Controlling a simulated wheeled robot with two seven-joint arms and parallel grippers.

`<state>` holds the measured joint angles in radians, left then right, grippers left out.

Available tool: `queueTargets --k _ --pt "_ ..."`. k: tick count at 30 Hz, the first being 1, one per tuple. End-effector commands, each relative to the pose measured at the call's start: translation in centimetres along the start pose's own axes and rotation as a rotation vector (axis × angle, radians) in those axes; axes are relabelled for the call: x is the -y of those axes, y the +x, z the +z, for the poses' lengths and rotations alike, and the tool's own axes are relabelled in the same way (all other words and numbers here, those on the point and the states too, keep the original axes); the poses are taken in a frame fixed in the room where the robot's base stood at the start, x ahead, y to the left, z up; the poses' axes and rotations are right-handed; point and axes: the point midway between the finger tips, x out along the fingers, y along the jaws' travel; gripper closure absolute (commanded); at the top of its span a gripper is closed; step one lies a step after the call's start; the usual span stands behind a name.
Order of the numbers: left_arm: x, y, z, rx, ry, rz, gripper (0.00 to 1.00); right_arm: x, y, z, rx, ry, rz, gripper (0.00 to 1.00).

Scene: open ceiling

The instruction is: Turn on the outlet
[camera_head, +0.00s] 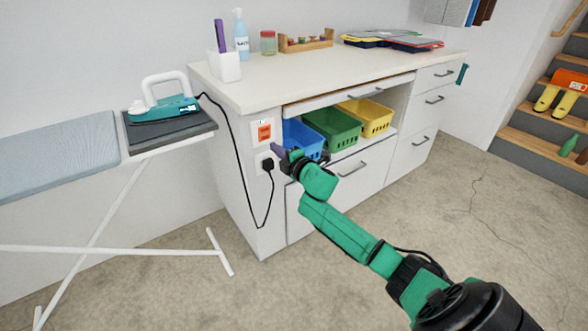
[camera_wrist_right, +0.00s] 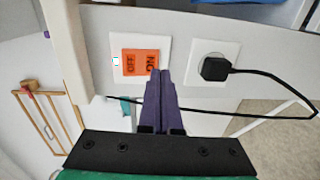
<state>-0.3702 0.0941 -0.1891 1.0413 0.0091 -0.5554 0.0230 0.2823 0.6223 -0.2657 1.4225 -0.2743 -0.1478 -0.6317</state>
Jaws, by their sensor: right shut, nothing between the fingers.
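The outlet switch is an orange rocker (camera_head: 264,132) on a white plate on the end panel of the white cabinet. In the right wrist view the orange rocker (camera_wrist_right: 140,62) shows turned sideways, marked OFF and ON. A white socket plate (camera_head: 266,163) with a black plug (camera_head: 267,165) in it sits just below. My right gripper (camera_head: 276,148) has purple fingers, shut and empty, close to the panel. In the wrist view its fingertips (camera_wrist_right: 160,72) overlap the edge of the rocker near the ON mark. I cannot tell whether they touch it. My left gripper is not in view.
A black cord hangs from the plug and runs up to the teal iron (camera_head: 168,105) on the ironing board (camera_head: 60,160). Blue, green (camera_head: 332,128) and yellow baskets sit in the cabinet's open shelf.

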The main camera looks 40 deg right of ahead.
Motion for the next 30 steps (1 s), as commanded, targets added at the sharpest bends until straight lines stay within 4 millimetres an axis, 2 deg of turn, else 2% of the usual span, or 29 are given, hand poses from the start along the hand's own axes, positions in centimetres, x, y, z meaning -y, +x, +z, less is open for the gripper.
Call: queueTargets --k 7,12,14,18,30 --pt "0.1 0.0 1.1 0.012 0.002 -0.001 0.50 1.3 -5.2 0.0 -0.001 0.001 -0.004 1.00" --pt "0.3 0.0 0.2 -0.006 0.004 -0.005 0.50 1.9 -8.5 0.0 -0.002 0.002 -0.002 1.00" --pt "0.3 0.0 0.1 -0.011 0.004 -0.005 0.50 2.0 -9.2 0.0 -0.001 0.002 -0.002 1.00" --pt "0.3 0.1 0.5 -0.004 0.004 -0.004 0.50 2.1 -9.8 0.0 -0.001 0.001 0.000 1.00" --pt "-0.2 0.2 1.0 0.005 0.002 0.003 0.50 2.1 -9.8 0.0 -0.001 0.001 0.000 1.00"
